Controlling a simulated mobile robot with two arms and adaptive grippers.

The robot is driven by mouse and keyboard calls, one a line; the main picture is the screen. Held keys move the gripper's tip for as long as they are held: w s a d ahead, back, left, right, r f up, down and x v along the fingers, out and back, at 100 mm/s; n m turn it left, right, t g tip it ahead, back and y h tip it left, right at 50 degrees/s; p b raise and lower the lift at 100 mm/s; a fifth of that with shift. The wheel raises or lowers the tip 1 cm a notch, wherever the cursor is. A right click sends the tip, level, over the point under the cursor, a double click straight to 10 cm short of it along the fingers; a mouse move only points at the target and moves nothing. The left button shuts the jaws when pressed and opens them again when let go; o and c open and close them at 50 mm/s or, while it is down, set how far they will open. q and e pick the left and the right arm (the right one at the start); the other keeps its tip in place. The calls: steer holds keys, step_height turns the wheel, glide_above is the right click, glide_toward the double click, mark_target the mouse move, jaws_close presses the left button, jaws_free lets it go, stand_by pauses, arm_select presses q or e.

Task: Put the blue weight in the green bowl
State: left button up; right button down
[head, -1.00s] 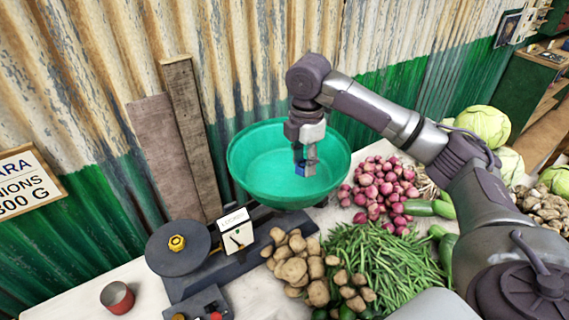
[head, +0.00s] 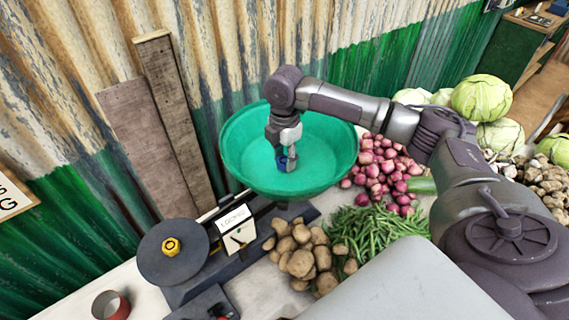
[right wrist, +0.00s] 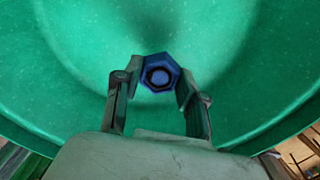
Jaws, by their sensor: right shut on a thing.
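The green bowl (head: 330,150) sits on the right side of the dark balance scale. My right gripper (head: 287,163) is over the bowl, pointing down inside its rim. It is shut on the blue weight (head: 283,163), a small piece partly hidden by the fingers. In the right wrist view the blue weight (right wrist: 158,75) is hexagonal with a dark round centre, held between the fingertips, with the green bowl (right wrist: 70,60) filling the background. I cannot tell whether the weight touches the bowl's bottom. My left gripper is not in view.
A red cup (head: 111,306) stands front left. Potatoes (head: 300,255), green beans (head: 375,232) and onions (head: 385,170) lie close to the bowl. A corrugated wall (head: 400,60) stands behind.

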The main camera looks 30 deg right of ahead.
mark_target(284, 160)
step_height(284, 160, down, 3)
steer(key=shift+f+p, duration=0.1)
steer(key=shift+p, duration=0.4)
steer(key=shift+f, duration=0.4)
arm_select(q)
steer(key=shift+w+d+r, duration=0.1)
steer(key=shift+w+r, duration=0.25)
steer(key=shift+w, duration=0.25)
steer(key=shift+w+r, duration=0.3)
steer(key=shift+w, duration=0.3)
arm_select(e)
steer(key=c, duration=0.7)
jaws_free()
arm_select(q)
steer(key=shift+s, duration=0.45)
arm_select(e)
steer(key=shift+o, duration=0.2)
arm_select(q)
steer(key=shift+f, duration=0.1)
arm_select(e)
steer(key=shift+r, duration=0.1)
